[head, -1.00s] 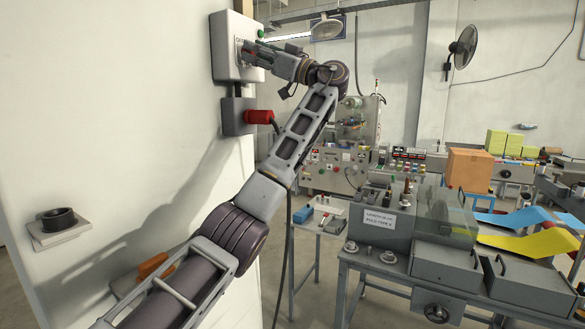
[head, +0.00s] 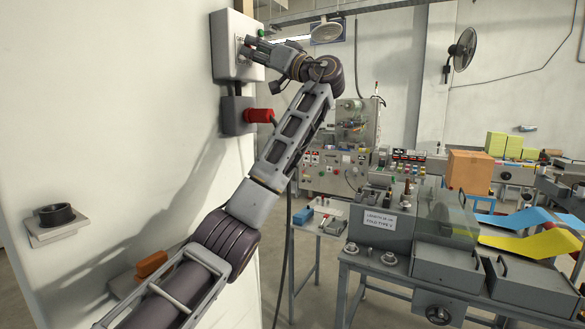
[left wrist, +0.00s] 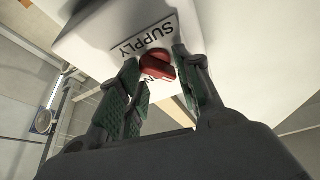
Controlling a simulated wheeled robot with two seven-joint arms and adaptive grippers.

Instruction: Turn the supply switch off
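The grey supply switch box (head: 226,48) is fixed to the pale wall at the upper left in the head view. In the left wrist view its face carries a SUPPLY label (left wrist: 145,36) and a red rotary knob (left wrist: 155,66). Part of a second marking, ending in N, shows beside the knob. My left gripper (head: 248,49) is at the face of the box. In the left wrist view its green-padded fingers (left wrist: 157,72) are spread on either side of the knob, and I see no clear contact. My right gripper is not in view.
Below the box is a smaller grey socket box (head: 234,115) with a red plug (head: 258,115) and a cable. A wall bracket with a black ring (head: 57,214) is at lower left. Machine benches (head: 460,265) stand to the right.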

